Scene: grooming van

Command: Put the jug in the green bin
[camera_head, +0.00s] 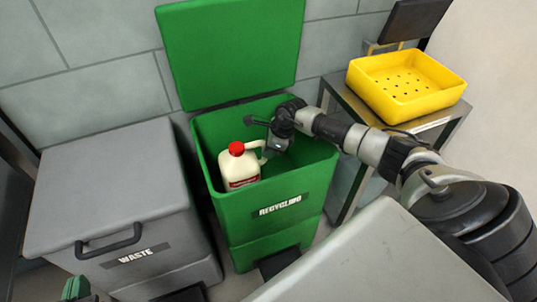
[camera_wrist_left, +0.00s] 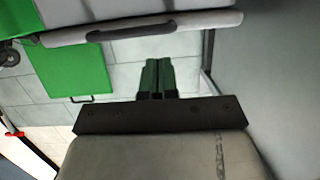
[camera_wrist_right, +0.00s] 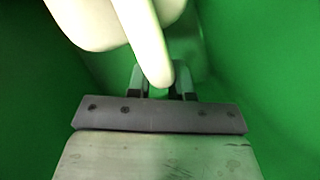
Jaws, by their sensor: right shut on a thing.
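The jug (camera_head: 239,168) is cream-white with a red cap and a red label. It is upright inside the opening of the green bin (camera_head: 279,208), which is marked RECYCLING and has its lid raised. My right gripper (camera_head: 267,152) is shut on the jug's handle, within the bin's opening. In the right wrist view the handle (camera_wrist_right: 147,45) runs between the fingers, with green bin walls around. The jug's base is hidden by the bin's front wall. My left gripper (camera_wrist_left: 157,80) is shut and empty, its fingers together; it shows at the head view's lower left edge.
A grey bin (camera_head: 115,190) marked WASTE, with its lid closed, stands left of the green bin. A yellow perforated basket (camera_head: 405,84) sits on a metal stand at the right. The raised green lid (camera_head: 232,50) stands against the tiled wall behind.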

